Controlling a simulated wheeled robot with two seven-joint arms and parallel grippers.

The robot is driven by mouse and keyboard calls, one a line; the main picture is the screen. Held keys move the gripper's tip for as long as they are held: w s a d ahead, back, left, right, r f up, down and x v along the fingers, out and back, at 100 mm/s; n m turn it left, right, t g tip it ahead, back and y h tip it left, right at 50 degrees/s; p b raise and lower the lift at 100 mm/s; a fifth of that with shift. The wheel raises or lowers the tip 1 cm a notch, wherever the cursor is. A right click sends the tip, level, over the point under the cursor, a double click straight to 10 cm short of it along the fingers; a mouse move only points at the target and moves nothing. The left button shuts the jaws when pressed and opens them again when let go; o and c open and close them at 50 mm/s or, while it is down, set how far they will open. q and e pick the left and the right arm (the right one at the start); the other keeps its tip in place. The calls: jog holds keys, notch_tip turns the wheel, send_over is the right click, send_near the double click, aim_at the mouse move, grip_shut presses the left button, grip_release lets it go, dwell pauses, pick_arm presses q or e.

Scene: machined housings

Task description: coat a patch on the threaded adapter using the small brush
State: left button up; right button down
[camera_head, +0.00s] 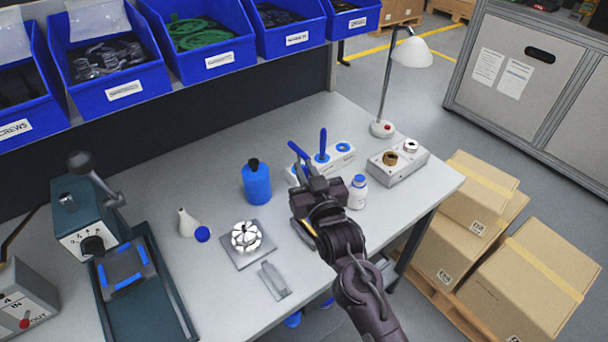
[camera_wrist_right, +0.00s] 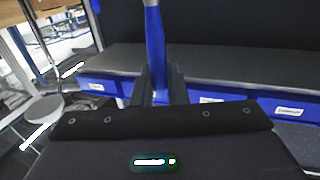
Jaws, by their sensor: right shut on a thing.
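My right gripper (camera_head: 306,174) is shut on a blue-handled brush (camera_head: 298,151) above the back right of the bench. In the right wrist view the blue brush handle (camera_wrist_right: 156,48) stands between the dark fingers (camera_wrist_right: 158,86), with a grey metal part at the top edge. A brass-coloured threaded piece (camera_head: 390,158), which looks like the adapter, sits on a grey block (camera_head: 398,170) right of the gripper. A silver round piece (camera_head: 410,146) sits beside it. Another blue handle (camera_head: 322,143) stands upright in a white holder (camera_head: 343,160), partly hidden by my gripper. My left gripper is not in view.
A white bottle with a blue cap (camera_head: 357,192) stands close right of the gripper. A blue bottle (camera_head: 256,182), a finned part on a plate (camera_head: 246,238) and a desk lamp (camera_head: 382,128) are also on the bench. Blue bins (camera_head: 205,48) line the back.

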jog(key=r, duration=0.1)
jog(key=p, duration=0.1)
jog(key=r, duration=0.1)
jog(key=shift+w+a+r+p, duration=0.15)
jog(key=shift+w+r+p, duration=0.15)
jog(key=shift+p, duration=0.1)
jog(key=shift+s+r, duration=0.25)
jog(key=shift+r, duration=0.1)
